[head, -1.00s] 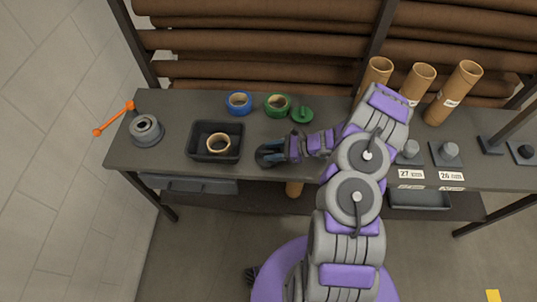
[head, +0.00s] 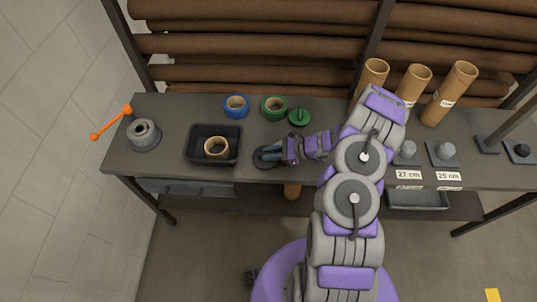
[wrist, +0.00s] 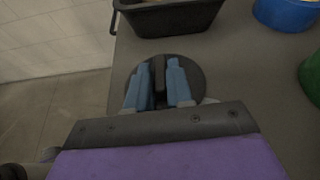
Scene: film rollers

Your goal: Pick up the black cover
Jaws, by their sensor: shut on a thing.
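The black cover (wrist: 196,82) is a flat dark disc with a raised ridge across its middle. In the wrist view it lies on the grey table, close to the front edge. My gripper (wrist: 159,75) has its two blue fingers on either side of the ridge, shut on it. In the head view my gripper (head: 269,155) is over the cover (head: 262,162), which is partly hidden under the fingers. I cannot tell whether the cover is lifted at all.
A black tray (head: 190,145) with a tan tape roll (head: 215,147) stands just left of my gripper. Behind are a blue roll (head: 236,106), a green roll (head: 273,108) and a green cover (head: 299,117). A grey crank device (head: 143,132) stands at far left. Cardboard tubes (head: 415,85) stand right.

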